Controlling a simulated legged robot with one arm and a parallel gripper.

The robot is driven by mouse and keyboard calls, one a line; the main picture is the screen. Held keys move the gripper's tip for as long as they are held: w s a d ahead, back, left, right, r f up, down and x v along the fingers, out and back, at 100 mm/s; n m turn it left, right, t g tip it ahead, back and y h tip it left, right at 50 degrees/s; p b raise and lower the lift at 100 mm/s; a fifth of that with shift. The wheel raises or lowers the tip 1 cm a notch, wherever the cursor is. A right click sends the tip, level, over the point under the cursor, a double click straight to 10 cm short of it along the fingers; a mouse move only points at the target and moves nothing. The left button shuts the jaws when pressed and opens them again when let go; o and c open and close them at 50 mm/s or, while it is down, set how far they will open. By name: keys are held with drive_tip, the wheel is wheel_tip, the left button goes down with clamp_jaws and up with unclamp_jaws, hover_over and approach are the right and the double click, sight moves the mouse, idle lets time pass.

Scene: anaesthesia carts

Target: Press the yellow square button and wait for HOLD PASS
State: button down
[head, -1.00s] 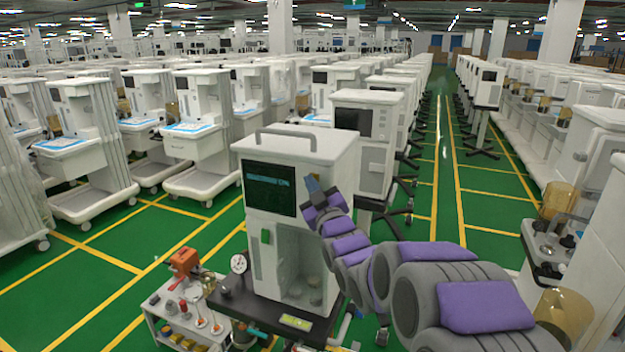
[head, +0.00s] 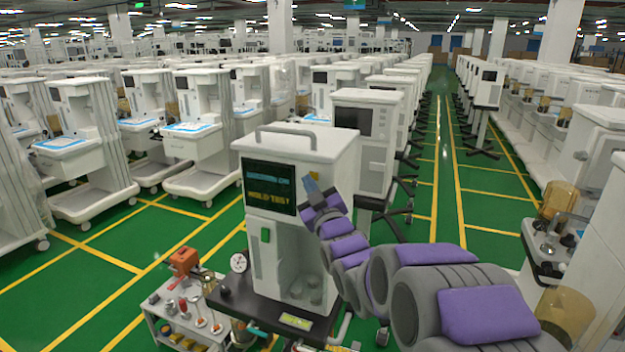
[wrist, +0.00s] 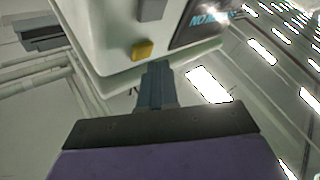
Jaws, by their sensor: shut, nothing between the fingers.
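The yellow square button (wrist: 142,50) shows in the wrist view on the white front of the machine (head: 300,155), near the dark screen. My gripper (wrist: 155,72) is shut and empty, its tip just beside the button in the picture; I cannot tell whether they touch. In the head view my gripper (head: 312,186) is at the right of the screen (head: 269,188) and covers most of the button's area. The screen shows a blue-green line ending in "ON" and a yellow line reading "HOLD TEST".
A dark shelf (head: 237,305) with a round gauge (head: 239,262) juts out below. A small cart (head: 165,318) with tools stands at left. Other machines stand close behind; green aisle floor (head: 428,190) is open at right.

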drive_tip(key=shift+s, duration=0.2)
drive_tip(key=s, duration=0.1)
drive_tip(key=s+a+b, duration=0.1)
drive_tip(key=s, duration=0.2)
drive_tip(key=shift+s+a, duration=0.25)
drive_tip(key=shift+a, duration=0.1)
drive_tip(key=shift+f, duration=0.1)
idle(0.6)
drive_tip(key=s+d+f+m+g+h, duration=0.65)
drive_tip(key=s+d+f+g, duration=0.25)
drive_tip(key=s+d+f, duration=0.5)
drive_tip(key=s+d+f+m+g, duration=0.1)
drive_tip(key=s+g, duration=0.3)
drive_tip(key=s, duration=0.7)
drive_tip(key=s+d+f+m+g+h, duration=0.1)
drive_tip(key=s+f+g, duration=0.3)
drive_tip(key=s, duration=0.7)
drive_tip(key=s+d+f+m+g+h, duration=0.1)
drive_tip(key=s+d+f+g, duration=0.1)
drive_tip(key=s, duration=0.9)
drive_tip(key=shift+s+d+f+m+g, duration=0.35)
drive_tip(key=shift+d+f+g, duration=0.1)
drive_tip(key=shift+g, duration=0.75)
drive_tip(key=shift+w, duration=0.1)
